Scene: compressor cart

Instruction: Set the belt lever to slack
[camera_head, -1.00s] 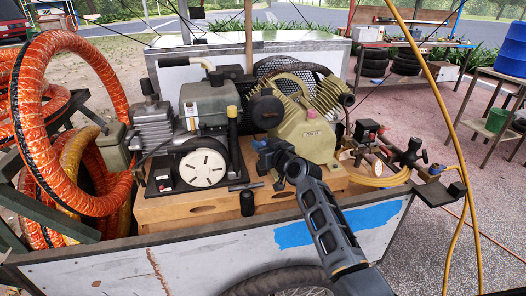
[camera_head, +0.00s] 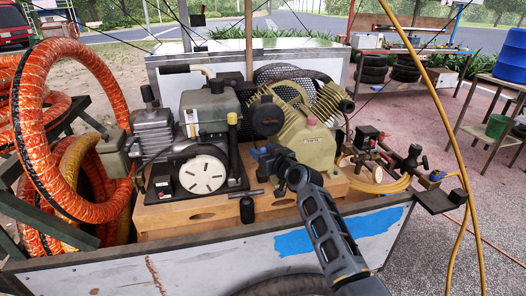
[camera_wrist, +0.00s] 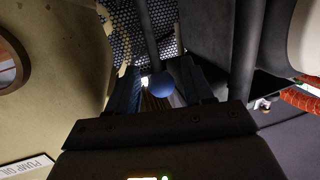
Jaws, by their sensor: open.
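In the wrist view a blue ball knob (camera_wrist: 162,85) on a dark rod, which looks like the belt lever, lies between the two fingers of my gripper (camera_wrist: 161,90). The fingers are open, one on each side of the knob; I cannot tell whether either touches it. In the head view my gripper (camera_head: 262,156) reaches in front of the beige compressor pump (camera_head: 308,146), between it and the engine (camera_head: 208,108). There the lever is mostly hidden behind my gripper, and its setting cannot be read.
A black post with a yellow top (camera_head: 232,122) stands just left of my gripper. The mesh belt guard (camera_head: 290,80) is behind. Brass valves and yellow hose (camera_head: 385,180) are at right, orange ducting (camera_head: 35,130) at left.

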